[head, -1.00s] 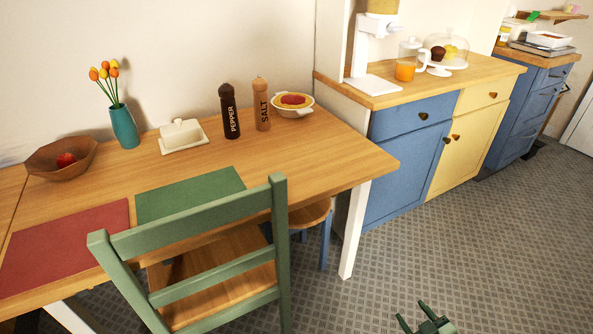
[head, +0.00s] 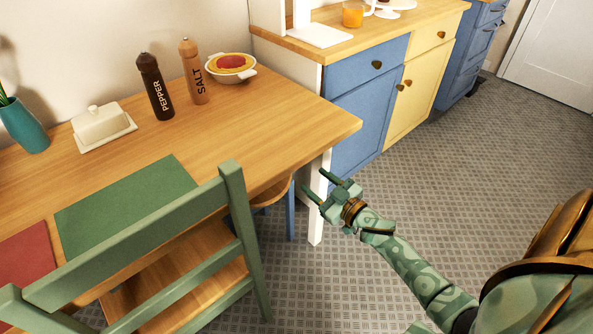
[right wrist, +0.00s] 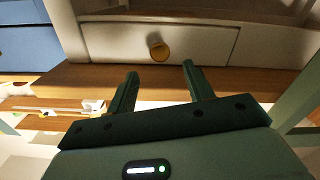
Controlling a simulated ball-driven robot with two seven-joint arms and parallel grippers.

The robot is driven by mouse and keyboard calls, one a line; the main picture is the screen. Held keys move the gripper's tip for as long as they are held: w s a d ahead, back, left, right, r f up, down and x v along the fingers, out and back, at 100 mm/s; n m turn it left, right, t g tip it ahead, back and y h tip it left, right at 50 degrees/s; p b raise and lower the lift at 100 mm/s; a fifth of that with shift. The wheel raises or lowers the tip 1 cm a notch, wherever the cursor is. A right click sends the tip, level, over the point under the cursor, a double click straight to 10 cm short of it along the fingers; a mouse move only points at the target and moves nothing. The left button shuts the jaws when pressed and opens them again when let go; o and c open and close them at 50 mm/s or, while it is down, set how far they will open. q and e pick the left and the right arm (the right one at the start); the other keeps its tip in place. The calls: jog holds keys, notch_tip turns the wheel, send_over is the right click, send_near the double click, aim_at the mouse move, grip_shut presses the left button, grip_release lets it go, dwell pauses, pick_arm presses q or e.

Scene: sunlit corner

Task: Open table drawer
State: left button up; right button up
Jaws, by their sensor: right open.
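The wooden table (head: 255,125) fills the left of the head view; its drawer is hidden there. In the right wrist view, a pale drawer front (right wrist: 205,46) with a round brass-coloured knob (right wrist: 157,48) shows beside the wooden tabletop edge. The drawer looks flush and shut. My right gripper (head: 313,180) is near the white table leg at the table's right end. Its two fingers, also in the right wrist view (right wrist: 160,70), are apart and empty, pointing toward the knob without enclosing it. My left gripper is out of view.
A green chair (head: 190,240) stands at the table's front. A wooden stool seat (head: 272,195) shows under the table. A blue cabinet (head: 365,110) stands behind the table's right end. The tiled floor (head: 470,160) at right is clear.

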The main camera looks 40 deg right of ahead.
pick_arm(q)
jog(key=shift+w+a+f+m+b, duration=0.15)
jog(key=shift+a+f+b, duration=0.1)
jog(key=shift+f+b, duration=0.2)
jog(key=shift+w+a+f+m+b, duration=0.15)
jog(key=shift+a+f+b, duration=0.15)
jog(key=shift+b, duration=0.25)
pick_arm(e)
jog(key=w, duration=0.7)
jog(key=shift+w+a, duration=0.25)
jog(key=shift+a, duration=0.05)
jog(key=shift+c, duration=0.3)
